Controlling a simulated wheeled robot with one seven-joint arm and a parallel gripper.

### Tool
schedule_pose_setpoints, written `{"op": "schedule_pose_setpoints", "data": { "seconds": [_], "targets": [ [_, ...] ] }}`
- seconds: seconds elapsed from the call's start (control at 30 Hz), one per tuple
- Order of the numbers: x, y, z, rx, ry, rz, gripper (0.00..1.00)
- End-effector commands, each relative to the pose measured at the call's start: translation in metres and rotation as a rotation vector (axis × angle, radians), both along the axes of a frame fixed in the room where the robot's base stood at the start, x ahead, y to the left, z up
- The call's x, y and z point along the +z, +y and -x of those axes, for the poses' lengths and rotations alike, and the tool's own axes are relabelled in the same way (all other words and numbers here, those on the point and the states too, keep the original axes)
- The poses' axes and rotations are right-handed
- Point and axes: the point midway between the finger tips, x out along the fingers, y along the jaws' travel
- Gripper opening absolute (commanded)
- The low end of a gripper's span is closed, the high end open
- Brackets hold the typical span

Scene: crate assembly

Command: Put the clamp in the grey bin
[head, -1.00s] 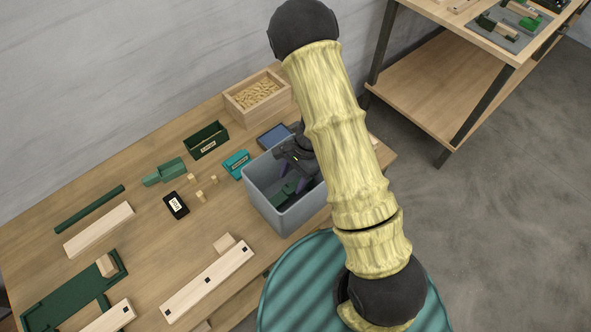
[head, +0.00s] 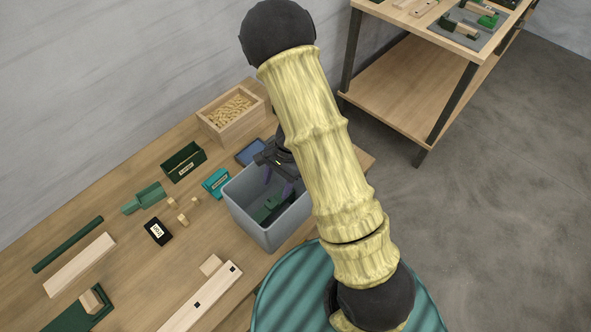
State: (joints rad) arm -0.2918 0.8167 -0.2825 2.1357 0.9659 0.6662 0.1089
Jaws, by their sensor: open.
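The grey bin (head: 266,231) stands on the wooden table near its right front edge. A dark green clamp (head: 267,208) lies inside it, low down and partly hidden by the bin walls. My gripper (head: 280,186) is over the bin's opening, pointing down, with its purple-tipped fingers apart and above the clamp. It looks empty and apart from the clamp. My arm hides the right part of the bin.
A blue tray (head: 252,152) and a teal box (head: 216,183) stand close beside the bin. Behind are a green box (head: 184,162) and a wooden box of dowels (head: 231,117). Wooden beams (head: 201,298) lie at the front. A shelf table (head: 440,60) stands at the back right.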

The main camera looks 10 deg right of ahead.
Motion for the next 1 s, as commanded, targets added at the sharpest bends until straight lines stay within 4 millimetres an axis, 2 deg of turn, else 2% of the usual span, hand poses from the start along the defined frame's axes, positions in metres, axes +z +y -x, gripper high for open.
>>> {"op": "schedule_pose_setpoints", "data": {
  "seconds": [0.17, 0.4, 0.6, 0.8, 1.0],
  "targets": [
    [0.042, -0.015, 0.01, 0.13, -0.077, 0.009, 0.54],
    [0.107, -0.045, 0.034, 0.41, -0.247, 0.069, 0.54],
    [0.153, -0.07, 0.054, 0.651, -0.407, 0.163, 0.54],
    [0.184, -0.088, 0.071, 0.855, -0.535, 0.27, 0.54],
    [0.191, -0.092, 0.075, 0.913, -0.564, 0.301, 0.54]
  ]
}}
